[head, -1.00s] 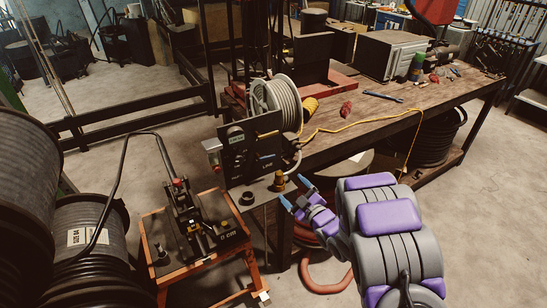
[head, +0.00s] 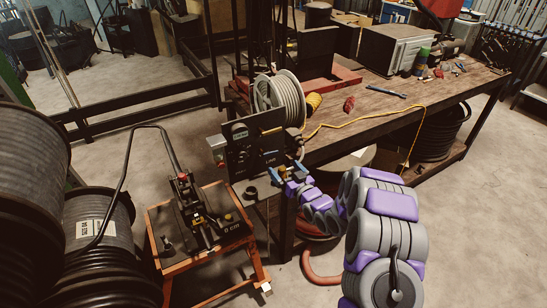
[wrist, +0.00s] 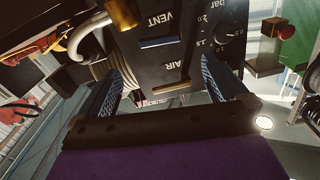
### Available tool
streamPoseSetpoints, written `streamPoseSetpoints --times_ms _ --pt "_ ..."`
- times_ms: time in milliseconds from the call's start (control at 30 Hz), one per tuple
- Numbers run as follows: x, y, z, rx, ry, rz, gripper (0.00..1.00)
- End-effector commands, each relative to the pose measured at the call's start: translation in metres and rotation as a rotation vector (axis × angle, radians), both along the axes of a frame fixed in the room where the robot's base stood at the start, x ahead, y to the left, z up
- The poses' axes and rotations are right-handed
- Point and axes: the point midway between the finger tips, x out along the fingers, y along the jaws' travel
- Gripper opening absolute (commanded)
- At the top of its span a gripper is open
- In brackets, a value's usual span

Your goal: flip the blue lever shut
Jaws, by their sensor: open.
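The blue lever (wrist: 160,42) is a flat bar on a black panel (wrist: 150,20), beside the word VENT, and lies crosswise in the wrist view. A yellow-orange lever (wrist: 171,86) sits beside the word AIR, closer to my gripper's base in the picture. My gripper (wrist: 162,66) is open and empty, its two blue fingers pointing at the panel with both levers between them in the picture. I cannot tell whether a finger touches the panel. In the head view, my gripper (head: 289,172) is at the panel's lower right and the blue lever cannot be made out.
A gauge dial marked in bar (wrist: 222,37) is on the panel. A brass fitting (wrist: 123,12) and grey hose are near it. A hose reel (head: 280,98) stands behind the panel on the workbench (head: 370,118). An orange-framed cart (head: 205,262) stands in front, left of my arm.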

Motion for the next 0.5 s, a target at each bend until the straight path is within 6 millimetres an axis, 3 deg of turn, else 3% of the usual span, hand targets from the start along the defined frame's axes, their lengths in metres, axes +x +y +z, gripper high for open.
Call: streamPoseSetpoints --times_ms 500 --pt "0.062 0.043 -0.001 -0.001 -0.001 0.001 1.00"
